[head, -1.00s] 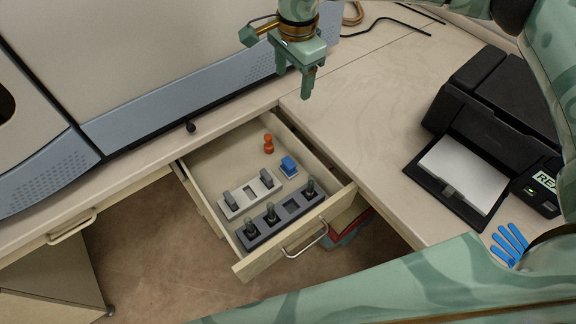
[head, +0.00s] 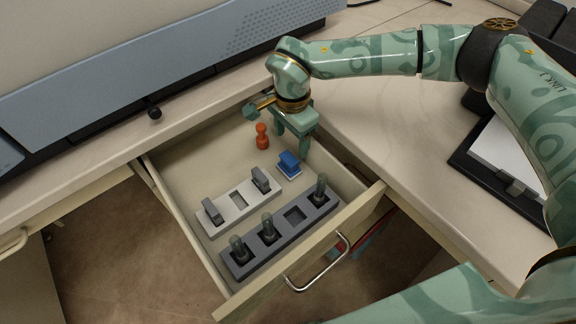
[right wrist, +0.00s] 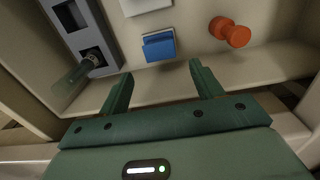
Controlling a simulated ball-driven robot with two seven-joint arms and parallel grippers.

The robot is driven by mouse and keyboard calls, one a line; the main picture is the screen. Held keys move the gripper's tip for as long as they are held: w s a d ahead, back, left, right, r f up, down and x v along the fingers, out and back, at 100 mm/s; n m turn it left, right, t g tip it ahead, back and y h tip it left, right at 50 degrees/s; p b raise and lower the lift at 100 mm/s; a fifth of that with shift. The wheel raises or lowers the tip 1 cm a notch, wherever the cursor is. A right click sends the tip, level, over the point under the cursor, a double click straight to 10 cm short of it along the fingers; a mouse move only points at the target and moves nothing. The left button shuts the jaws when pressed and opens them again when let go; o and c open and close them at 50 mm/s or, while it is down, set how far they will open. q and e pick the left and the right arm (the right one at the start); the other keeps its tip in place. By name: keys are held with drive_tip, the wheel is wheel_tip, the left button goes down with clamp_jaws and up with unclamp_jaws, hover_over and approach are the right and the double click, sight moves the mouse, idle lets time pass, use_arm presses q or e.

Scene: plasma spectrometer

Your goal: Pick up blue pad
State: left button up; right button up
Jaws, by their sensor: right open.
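The blue pad (head: 289,160) sits on a small white base (head: 290,172) in the open drawer, beside the light grey holder. It also shows in the right wrist view (right wrist: 159,47), beyond the fingertips and roughly between them. My right gripper (head: 292,150) is open and empty, over the drawer close to the blue pad and apart from it. Its two fingers show in the right wrist view (right wrist: 160,75). The left gripper is out of view; a pale green arm link crosses the lower right of the head view.
The drawer (head: 365,200) also holds an orange peg-like piece (head: 262,136), a light grey holder (head: 238,213) with grey blocks, and a dark grey rack (head: 282,246) with several vials. The drawer walls surround them. A printer tray (head: 470,165) lies on the right counter.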

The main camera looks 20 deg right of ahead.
sight(289, 158)
drive_tip(key=f, duration=0.2)
drive_tip(key=f+b, duration=0.1)
drive_tip(key=f, duration=0.1)
drive_tip(key=f+b, duration=0.1)
drive_tip(key=f, duration=0.1)
drive_tip(key=shift+s+a+f, duration=0.1)
drive_tip(key=shift+a+f, duration=0.1)
drive_tip(key=shift+a, duration=0.1)
drive_tip(key=shift+f+b, duration=0.25)
drive_tip(key=shift+b, duration=0.05)
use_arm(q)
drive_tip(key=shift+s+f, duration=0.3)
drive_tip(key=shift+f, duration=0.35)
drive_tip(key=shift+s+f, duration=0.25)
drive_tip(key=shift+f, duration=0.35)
use_arm(e)
drive_tip(key=shift+r, duration=0.15)
drive_tip(key=c, duration=1)
drive_tip(key=shift+o, duration=0.2)
